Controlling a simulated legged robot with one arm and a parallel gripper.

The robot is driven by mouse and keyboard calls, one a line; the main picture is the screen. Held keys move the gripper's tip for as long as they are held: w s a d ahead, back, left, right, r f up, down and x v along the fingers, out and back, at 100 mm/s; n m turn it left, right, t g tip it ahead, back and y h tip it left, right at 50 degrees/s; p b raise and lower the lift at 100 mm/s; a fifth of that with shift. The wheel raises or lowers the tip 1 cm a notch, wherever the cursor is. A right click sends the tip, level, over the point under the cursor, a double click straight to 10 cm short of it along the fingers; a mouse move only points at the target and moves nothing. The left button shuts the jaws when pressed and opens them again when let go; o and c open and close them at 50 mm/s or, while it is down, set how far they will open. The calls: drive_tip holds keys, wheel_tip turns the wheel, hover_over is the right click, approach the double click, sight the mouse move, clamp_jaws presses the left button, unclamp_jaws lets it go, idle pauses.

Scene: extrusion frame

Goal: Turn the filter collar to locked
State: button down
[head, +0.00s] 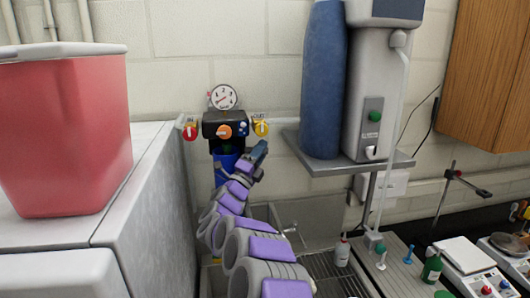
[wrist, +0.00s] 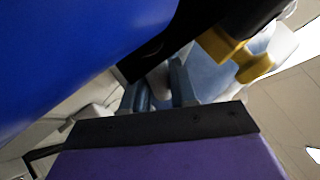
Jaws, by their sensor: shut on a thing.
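The filter unit is on the wall left of centre in the head view, with a black head (head: 222,117) above a blue housing (head: 224,162). My gripper (head: 258,153) is at the right side of the housing, just below the head. In the wrist view the blue housing (wrist: 80,50) fills the upper left, with a black part (wrist: 195,35), which looks like the filter collar, along its edge. My gripper's blue-grey fingers (wrist: 160,92) are shut at this part; the exact contact is partly hidden. The collar's lock marks cannot be read.
A round gauge (head: 223,97) tops the filter head. A red knob (head: 190,131) and a yellow knob (head: 261,128) flank it; a yellow part (wrist: 235,50) shows close to my fingers. A grey cabinet (head: 150,200) stands left, and a shelf (head: 345,160) juts out right.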

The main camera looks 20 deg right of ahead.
drive_tip(key=shift+s+a+f+m+g+h+b, duration=0.1)
drive_tip(key=shift+s+a+m+g+h, duration=0.45)
drive_tip(key=shift+g, duration=0.6)
drive_tip(key=shift+s+a+r+m+g+h+b, duration=0.1)
drive_tip(key=shift+s+a+m+g+h, duration=0.4)
drive_tip(key=shift+g, duration=0.7)
drive_tip(key=shift+s+a+f+m+g+h+b, duration=0.1)
drive_tip(key=shift+s+a+m+g+h, duration=0.15)
drive_tip(key=shift+m+g+h, duration=0.55)
drive_tip(key=shift+a+g+y, duration=0.1)
drive_tip(key=shift+g+y, duration=0.15)
drive_tip(key=shift+g, duration=0.3)
